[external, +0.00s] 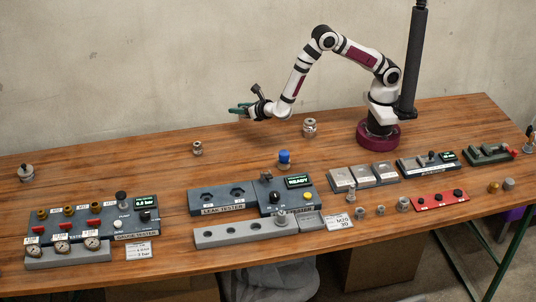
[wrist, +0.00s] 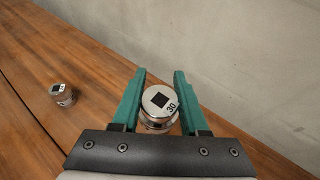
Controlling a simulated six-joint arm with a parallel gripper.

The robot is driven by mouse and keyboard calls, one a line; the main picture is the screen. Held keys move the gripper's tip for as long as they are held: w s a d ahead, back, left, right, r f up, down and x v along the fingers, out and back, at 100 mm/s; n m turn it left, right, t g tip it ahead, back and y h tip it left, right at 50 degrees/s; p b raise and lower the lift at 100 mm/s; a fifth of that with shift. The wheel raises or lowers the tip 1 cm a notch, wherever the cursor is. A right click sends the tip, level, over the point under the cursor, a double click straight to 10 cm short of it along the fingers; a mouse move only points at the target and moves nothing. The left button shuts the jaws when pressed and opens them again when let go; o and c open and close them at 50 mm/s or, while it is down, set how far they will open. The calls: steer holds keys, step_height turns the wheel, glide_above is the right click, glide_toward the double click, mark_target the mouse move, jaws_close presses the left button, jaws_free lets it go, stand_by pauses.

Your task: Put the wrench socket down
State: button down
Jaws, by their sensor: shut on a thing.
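My gripper (external: 239,109) is at the back of the table, in front of the wall, left of the arm's base. In the wrist view my gripper (wrist: 158,100) has its green fingers shut on a silvery wrench socket (wrist: 158,104). The socket's end face shows a dark square hole and the number 30. In the external view the held socket is too small or hidden to make out. The gripper appears raised above the wooden table (external: 260,148).
A second socket (wrist: 61,94) stands alone on the table, left in the wrist view. Metal pieces (external: 197,148) and (external: 309,128) stand at the back. The leak tester (external: 222,209), a grey holed rack (external: 230,233) and the gauge tester (external: 95,215) fill the front. Bare wood lies between.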

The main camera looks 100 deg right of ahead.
steer(key=w+a+f, duration=0.3)
steer(key=a, duration=0.1)
steer(key=shift+w+a+f, duration=0.35)
steer(key=shift+w, duration=0.05)
step_height(320, 180, down, 4)
steer(key=shift+w+a+f, duration=0.1)
steer(key=shift+w+a, duration=0.05)
steer(key=shift+f, duration=0.1)
steer(key=shift+c, duration=2.1)
jaws_free()
